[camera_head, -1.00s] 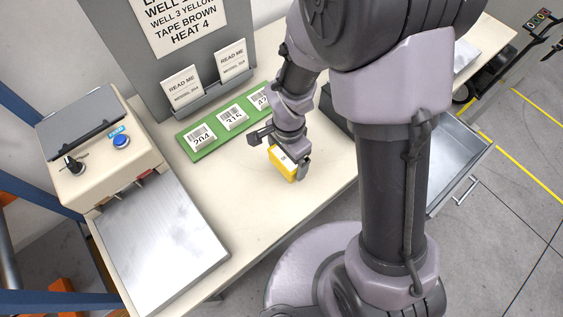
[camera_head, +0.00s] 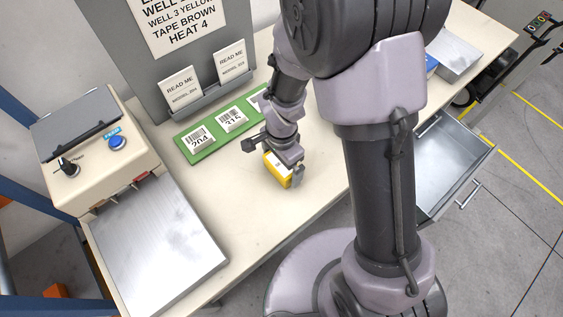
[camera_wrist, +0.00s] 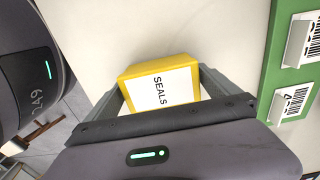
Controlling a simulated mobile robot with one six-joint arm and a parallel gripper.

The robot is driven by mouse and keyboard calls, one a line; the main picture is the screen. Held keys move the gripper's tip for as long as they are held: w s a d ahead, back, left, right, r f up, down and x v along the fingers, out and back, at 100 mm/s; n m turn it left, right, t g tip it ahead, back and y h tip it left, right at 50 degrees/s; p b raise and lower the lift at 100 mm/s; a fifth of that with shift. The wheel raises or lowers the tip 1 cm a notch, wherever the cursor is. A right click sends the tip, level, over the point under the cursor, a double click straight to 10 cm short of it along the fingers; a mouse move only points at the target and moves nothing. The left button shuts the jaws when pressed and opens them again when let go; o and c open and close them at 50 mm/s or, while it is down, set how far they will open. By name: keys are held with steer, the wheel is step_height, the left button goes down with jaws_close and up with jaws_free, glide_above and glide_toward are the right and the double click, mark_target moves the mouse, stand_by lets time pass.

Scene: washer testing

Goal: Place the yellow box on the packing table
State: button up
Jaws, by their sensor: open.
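The yellow box (camera_head: 278,171) with a white label sits on the packing table (camera_head: 236,206), near the middle of its front half. In the wrist view the yellow box (camera_wrist: 160,86) shows the word SEALS on its label. My gripper (camera_head: 274,162) is around the box, with one finger on each side of it. The gripper's fingers (camera_wrist: 163,90) are open, with the box between their tips. The underside of the box is hidden, but it appears to rest on the tabletop.
A green board (camera_head: 215,150) with numbered cards lies behind the box. A beige control unit (camera_head: 97,160) with a metal plate (camera_head: 158,245) stands at left. An open metal drawer (camera_head: 452,160) is at right. The tabletop left of the box is clear.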

step_height(320, 180, up, 18)
steer(key=d+n+t+p, duration=0.1)
steer(key=d+p, duration=0.1)
steer(key=p, duration=0.2)
steer(key=s+d+r+n+t+y, duration=0.1)
steer(key=s+d+r+n+t, duration=0.1)
steer(key=s+r, duration=0.3)
steer(key=s+d+r+n+t+y, duration=0.1)
steer(key=s+d+r+n+t, duration=0.1)
steer(key=s+r, duration=0.4)
step_height(320, 180, up, 4)
steer(key=shift+s+d+f+n+t, duration=0.2)
steer(key=shift+d+n+t, duration=0.2)
steer(key=shift+n, duration=0.5)
